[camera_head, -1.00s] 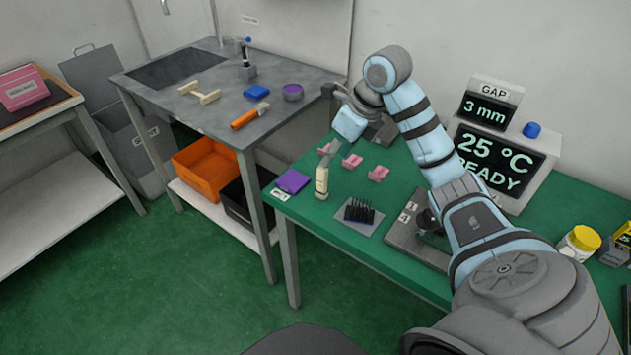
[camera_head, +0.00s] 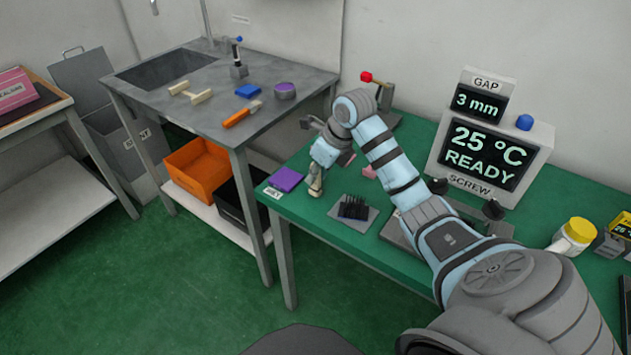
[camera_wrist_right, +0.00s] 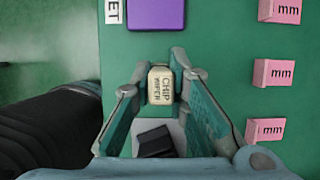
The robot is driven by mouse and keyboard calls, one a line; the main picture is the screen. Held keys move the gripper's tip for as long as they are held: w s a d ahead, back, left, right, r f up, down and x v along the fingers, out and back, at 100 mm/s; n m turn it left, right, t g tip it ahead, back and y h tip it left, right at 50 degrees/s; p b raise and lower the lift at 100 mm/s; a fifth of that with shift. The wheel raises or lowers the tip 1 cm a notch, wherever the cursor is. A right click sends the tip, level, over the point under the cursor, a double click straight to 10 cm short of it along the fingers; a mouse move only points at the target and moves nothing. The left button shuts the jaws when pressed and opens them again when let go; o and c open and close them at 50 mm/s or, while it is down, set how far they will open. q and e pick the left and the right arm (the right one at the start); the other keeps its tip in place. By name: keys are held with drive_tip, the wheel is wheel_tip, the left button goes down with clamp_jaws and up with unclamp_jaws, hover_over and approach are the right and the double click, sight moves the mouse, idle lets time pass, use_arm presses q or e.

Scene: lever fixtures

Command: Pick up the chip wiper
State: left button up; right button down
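The chip wiper (camera_head: 316,186) is a cream, upright piece standing on the green table, partly covered by my right gripper (camera_head: 320,171) in the head view. In the right wrist view its cream end face, lettered CHIP WIPER (camera_wrist_right: 160,85), sits between the two fingers of my right gripper (camera_wrist_right: 160,72). The fingers are apart, one on each side, with a narrow gap showing beside the wiper. Whether either finger touches it lower down is hidden. My left gripper is not in view.
Pink mm blocks (camera_wrist_right: 272,72) stand to the right in the wrist view. A display (camera_head: 488,150) reads 25 °C READY.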

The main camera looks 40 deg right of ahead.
drive_tip(key=shift+r, duration=0.1)
wheel_tip(320, 180, up, 10)
drive_tip(key=shift+f+p, duration=0.15)
drive_tip(key=shift+p, duration=1)
wheel_tip(320, 180, up, 10)
drive_tip(key=p, duration=1)
drive_tip(key=c, duration=2.1)
unclamp_jaws()
drive_tip(key=shift+c, duration=0.2)
clamp_jaws()
